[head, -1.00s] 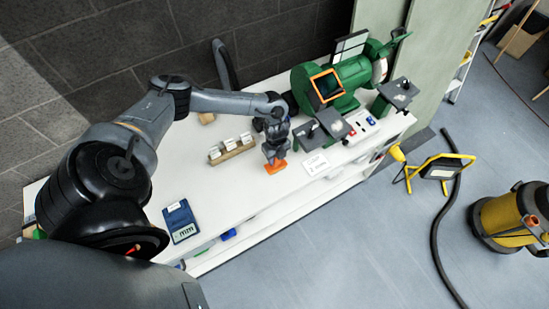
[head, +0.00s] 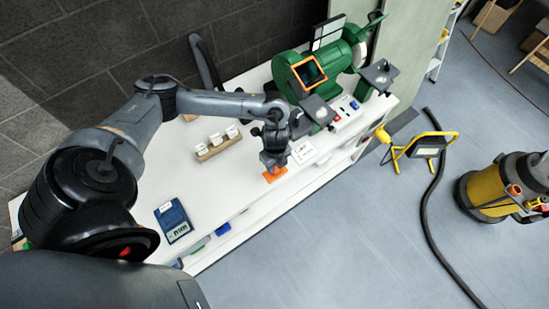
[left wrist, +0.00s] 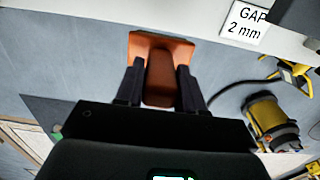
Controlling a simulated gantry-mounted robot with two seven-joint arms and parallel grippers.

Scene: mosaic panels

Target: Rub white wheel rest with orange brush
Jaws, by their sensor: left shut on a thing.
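My left gripper (head: 274,162) is shut on the orange brush (head: 275,174) and holds it near the front edge of the bench. In the left wrist view the brush (left wrist: 160,65) sits between the two dark fingers, with its wide end pointing away. The white wheel (head: 360,53) is on the right side of the green grinder (head: 345,65). Its dark rest (head: 379,77) stands in front of it, up and to the right of the brush and well apart from it. My right gripper is not in view.
A second dark rest (head: 318,108) stands between the brush and the white wheel's rest. A "GAP 2 mm" card (head: 303,151), a wooden block with white pieces (head: 218,144) and a blue case (head: 173,221) lie on the white bench (head: 225,185). A yellow work lamp (head: 425,147) stands on the floor.

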